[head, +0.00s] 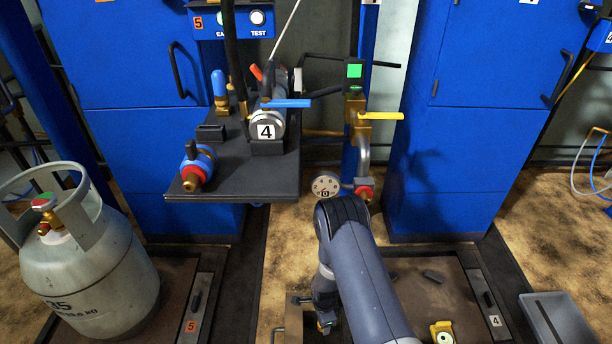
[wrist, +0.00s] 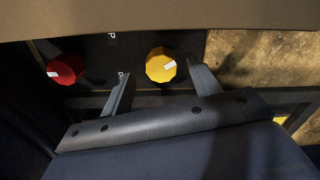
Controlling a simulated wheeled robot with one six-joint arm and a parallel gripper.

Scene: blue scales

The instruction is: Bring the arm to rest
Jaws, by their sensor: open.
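My arm (head: 365,270) reaches up from the bottom of the head view, bends at a dark joint, and its far part hangs down. My gripper (head: 325,322) shows small and partly hidden beside the arm, low over the floor area. In the wrist view my gripper (wrist: 158,70) is open, with its two fingers apart and nothing held. A yellow knob (wrist: 161,65) appears between the fingertips, apart from both. A red knob (wrist: 66,69) is to its left on the same dark panel.
A grey gas cylinder (head: 90,265) stands at the left on a scale. A dark shelf (head: 225,185) with valves and a filling head marked 4 is above left of my arm. Blue cabinets (head: 500,130) stand behind. A grey tray (head: 558,320) lies at the lower right.

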